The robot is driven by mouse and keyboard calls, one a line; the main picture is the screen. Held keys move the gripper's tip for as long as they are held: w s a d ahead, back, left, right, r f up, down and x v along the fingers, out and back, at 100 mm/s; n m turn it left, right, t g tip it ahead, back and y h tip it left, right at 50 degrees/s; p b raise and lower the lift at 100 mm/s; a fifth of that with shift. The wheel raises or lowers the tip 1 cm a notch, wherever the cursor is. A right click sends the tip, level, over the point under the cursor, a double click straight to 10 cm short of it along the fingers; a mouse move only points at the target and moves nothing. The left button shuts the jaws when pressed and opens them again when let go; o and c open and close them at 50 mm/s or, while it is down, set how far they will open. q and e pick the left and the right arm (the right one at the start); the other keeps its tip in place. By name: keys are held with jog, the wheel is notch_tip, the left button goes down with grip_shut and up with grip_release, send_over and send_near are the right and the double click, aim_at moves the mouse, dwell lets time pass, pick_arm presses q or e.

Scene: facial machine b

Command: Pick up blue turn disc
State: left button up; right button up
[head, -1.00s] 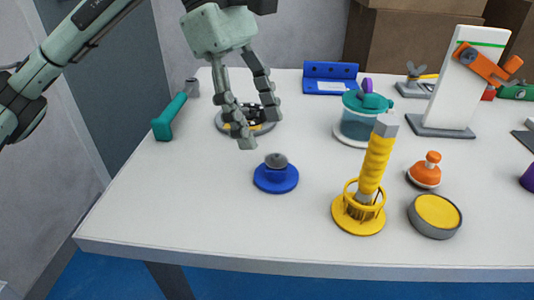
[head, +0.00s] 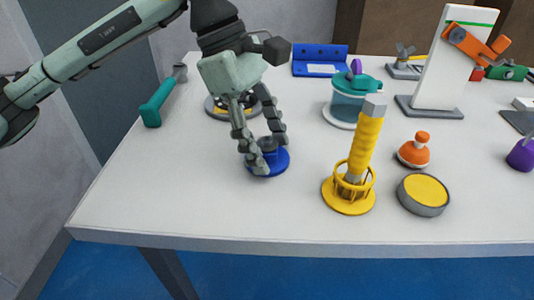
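The blue turn disc (head: 280,164) is a round blue base with a dark grey knob on top. It lies flat on the white table, left of the middle in the head view. My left gripper (head: 266,156) points down at the disc from above. Its two fingers are apart, one on each side of the grey knob, and partly hide the knob and the left part of the disc. Whether the fingers touch the knob I cannot tell. My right gripper is not in view.
The yellow ribbed handle in its yellow ring stand (head: 350,195) stands to the right of the disc. A dark round piece (head: 217,108) lies behind the gripper, and a teal-handled tool (head: 155,108) is at the left edge. The white table (head: 150,205) is clear front left.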

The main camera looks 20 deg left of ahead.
aim_at(274, 152)
pick_arm(q)
jog(key=c, duration=0.9)
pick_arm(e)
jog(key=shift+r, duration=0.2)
pick_arm(q)
jog(key=shift+c, duration=0.2)
jog(key=shift+w+r, duration=0.1)
jog(key=shift+r, duration=0.45)
jog(key=r, duration=0.2)
jog(key=s+r, duration=0.1)
jog(key=shift+a+r, duration=0.35)
jog(key=shift+a, duration=0.05)
jog(key=s+a+r, duration=0.6)
jog(key=s, duration=0.2)
jog(key=shift+s+a+r+b, duration=0.15)
jog(key=shift+s+b, duration=0.1)
jog(key=shift+b, duration=0.15)
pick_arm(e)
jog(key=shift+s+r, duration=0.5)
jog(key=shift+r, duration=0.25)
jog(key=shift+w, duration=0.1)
